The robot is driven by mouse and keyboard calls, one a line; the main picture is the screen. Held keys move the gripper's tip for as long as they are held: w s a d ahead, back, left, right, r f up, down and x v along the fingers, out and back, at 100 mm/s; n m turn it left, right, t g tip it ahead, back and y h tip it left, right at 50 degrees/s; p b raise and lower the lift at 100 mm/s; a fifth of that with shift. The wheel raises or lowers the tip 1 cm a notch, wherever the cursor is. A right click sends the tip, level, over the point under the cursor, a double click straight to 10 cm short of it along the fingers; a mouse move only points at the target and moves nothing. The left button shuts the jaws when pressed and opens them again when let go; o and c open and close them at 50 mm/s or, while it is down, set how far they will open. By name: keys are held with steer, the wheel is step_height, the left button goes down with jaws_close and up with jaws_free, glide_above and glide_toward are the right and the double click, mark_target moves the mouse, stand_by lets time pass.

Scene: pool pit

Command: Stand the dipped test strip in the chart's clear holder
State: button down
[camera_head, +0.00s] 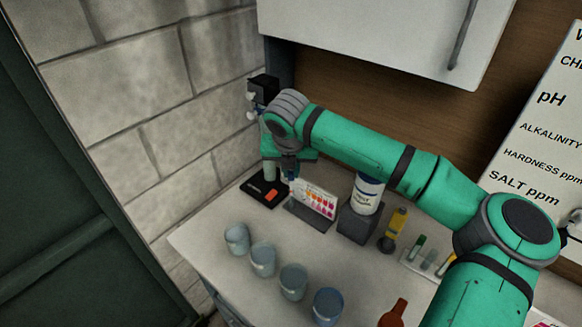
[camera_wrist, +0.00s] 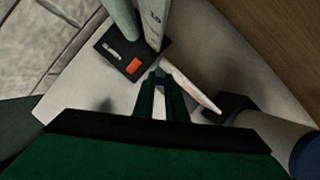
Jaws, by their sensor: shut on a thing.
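My gripper (camera_head: 290,172) points down beside the upper left end of the colour chart (camera_head: 316,202). In the wrist view, my gripper (camera_wrist: 161,82) has its dark green fingers close together, shut on a small thin thing that I take to be the test strip. The strip is mostly hidden between the fingers, and I cannot make out its lower end. In the wrist view the chart (camera_wrist: 190,88) shows nearly edge-on, just right of the fingertips. I cannot tell the chart's clear holder apart in either view.
A black base with an orange patch (camera_head: 258,188) stands left of the chart, with a tall upright part close to my gripper. A white bottle (camera_head: 368,192) on a dark block is to the right. Several cups (camera_head: 263,260) line the front counter.

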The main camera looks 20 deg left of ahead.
mark_target(291, 181)
steer(key=shift+f, duration=1.7)
steer(key=shift+f, duration=0.5)
steer(key=c, duration=1.7)
jaws_free()
steer(key=shift+r, duration=3.5)
steer(key=shift+a, duration=0.1)
